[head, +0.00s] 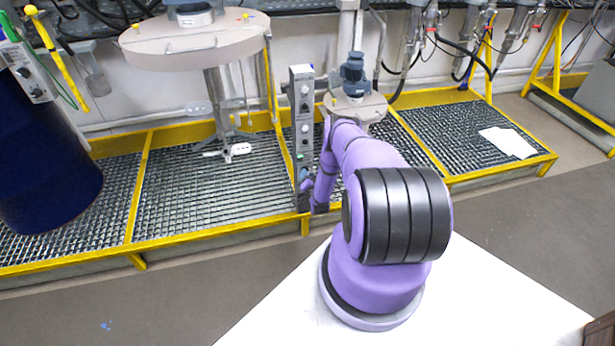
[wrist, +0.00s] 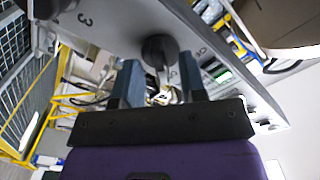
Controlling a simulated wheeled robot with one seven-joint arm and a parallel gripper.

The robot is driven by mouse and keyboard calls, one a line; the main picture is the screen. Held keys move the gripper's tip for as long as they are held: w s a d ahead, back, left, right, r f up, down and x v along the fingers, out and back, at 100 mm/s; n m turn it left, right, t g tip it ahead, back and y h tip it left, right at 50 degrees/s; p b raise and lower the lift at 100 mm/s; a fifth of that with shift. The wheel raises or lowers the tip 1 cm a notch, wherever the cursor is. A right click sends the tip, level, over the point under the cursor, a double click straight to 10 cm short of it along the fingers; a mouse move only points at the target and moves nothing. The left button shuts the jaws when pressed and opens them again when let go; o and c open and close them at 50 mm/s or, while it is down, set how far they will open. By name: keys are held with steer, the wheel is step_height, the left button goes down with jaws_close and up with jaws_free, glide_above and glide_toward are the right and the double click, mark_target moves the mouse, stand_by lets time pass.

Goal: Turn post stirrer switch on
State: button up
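The grey control post (head: 302,110) stands upright at the walkway's front edge, with several round knobs down its face. My gripper (head: 306,184) is at the lower part of the post, partly hidden by my arm. In the wrist view, a black rotary switch (wrist: 158,50) sits on the grey panel (wrist: 120,25), which bears a "3" and other small markings. My gripper (wrist: 160,82) is open, its two fingers apart with the switch between and just beyond their tips. I cannot tell whether they touch it. The switch's on or off setting is not readable.
Yellow-edged grating (head: 210,185) runs behind the post. A stirrer (head: 235,150) hangs under a round lid (head: 195,40) at left, beside a dark blue drum (head: 45,150). A motor-topped unit (head: 352,85) stands right of the post. White sheets (head: 508,142) lie on the right grating.

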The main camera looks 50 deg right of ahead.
steer(key=v, duration=1.1)
steer(key=shift+d, duration=0.15)
stand_by(0.5)
